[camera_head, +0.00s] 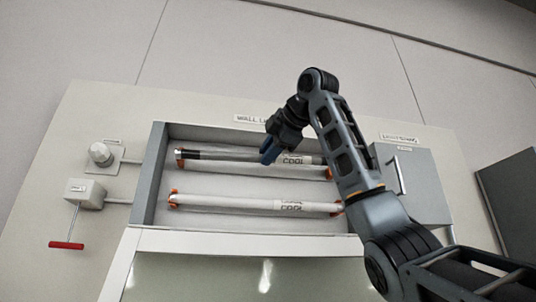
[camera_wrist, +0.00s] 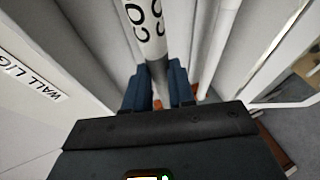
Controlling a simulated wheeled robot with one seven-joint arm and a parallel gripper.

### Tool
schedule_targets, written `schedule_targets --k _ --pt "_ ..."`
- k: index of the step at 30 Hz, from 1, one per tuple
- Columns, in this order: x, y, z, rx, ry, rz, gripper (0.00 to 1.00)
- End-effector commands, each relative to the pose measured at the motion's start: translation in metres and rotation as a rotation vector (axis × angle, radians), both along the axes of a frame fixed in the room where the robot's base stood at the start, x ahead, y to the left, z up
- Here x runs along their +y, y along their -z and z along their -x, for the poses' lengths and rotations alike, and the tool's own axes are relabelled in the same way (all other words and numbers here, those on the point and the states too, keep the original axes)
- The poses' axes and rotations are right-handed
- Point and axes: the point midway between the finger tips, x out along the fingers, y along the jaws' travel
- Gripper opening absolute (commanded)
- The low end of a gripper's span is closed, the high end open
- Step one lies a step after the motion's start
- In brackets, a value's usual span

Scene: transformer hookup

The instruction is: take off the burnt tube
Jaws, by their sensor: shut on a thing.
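The burnt tube (camera_head: 225,156) is the upper of two tubes in the wall light. It has a blackened left end and a label with "COOL" toward the right. It lies lengthwise between orange end holders (camera_head: 179,163). My gripper (camera_head: 270,150) is shut on this tube, right of its middle. In the wrist view, the fingers sit on both sides of the tube (camera_wrist: 146,30), and my gripper body hides the nearer part. The lower tube (camera_head: 240,204) is pale, without a dark end, and lies between its own holders. It also shows in the wrist view (camera_wrist: 222,40).
The light's housing (camera_head: 152,180) has raised side walls, with a pale panel (camera_head: 230,243) below. At left are a round knob (camera_head: 100,153) and a switch box (camera_head: 84,193) with a red-handled lever (camera_head: 67,245). A grey box (camera_head: 413,180) stands at right, partly behind my arm.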

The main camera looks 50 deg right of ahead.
Motion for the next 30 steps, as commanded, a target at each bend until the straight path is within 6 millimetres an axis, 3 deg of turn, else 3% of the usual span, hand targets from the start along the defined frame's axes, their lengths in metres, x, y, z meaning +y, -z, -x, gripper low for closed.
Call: schedule_targets --k 18,30 --pt "0.004 0.000 0.006 -0.001 0.000 0.000 0.00" --pt "0.020 0.001 0.029 -0.003 0.000 0.002 0.00"
